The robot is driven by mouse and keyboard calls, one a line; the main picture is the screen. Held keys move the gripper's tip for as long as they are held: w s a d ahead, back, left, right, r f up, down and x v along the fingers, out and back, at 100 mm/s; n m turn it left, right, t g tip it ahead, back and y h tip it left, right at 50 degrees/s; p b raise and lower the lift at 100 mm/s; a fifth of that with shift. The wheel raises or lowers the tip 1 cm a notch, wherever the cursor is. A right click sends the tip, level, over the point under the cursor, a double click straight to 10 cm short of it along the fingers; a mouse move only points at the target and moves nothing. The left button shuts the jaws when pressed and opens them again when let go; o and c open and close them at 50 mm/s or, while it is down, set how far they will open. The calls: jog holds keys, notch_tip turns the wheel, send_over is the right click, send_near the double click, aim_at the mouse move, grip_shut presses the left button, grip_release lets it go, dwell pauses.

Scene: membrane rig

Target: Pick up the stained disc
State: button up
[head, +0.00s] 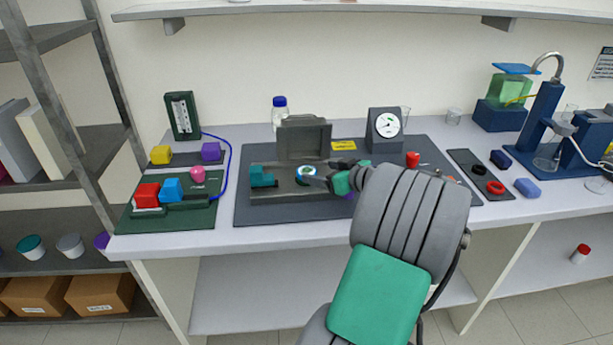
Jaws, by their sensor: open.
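The stained disc seems to be the small round white piece with a blue-green patch (306,173), in the middle of the grey rig (283,183) on a dark mat. It is small in the head view, so its stain is hard to make out. My gripper (325,173) is open, with its dark fingers reaching left to the disc's right edge. I cannot tell whether the fingers touch the disc or are around it. The rig's grey lid (304,138) stands raised behind the disc. My arm hides the mat's right front part.
A teal block (262,176) sits on the rig left of the disc. A dial gauge (386,128) stands behind my gripper. A green board (172,214) with coloured blocks lies at left. A dark strip with rings (480,174) and blue apparatus (545,115) are at right.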

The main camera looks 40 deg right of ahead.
aim_at(307, 171)
jog(key=x, duration=0.3)
jog(key=p+x, duration=0.1)
jog(key=x, duration=0.1)
jog(key=shift+a+f, duration=0.25)
jog(key=shift+s, duration=0.1)
jog(key=shift+c, duration=0.6)
jog(key=c, duration=1.3)
jog(key=shift+r, duration=0.1)
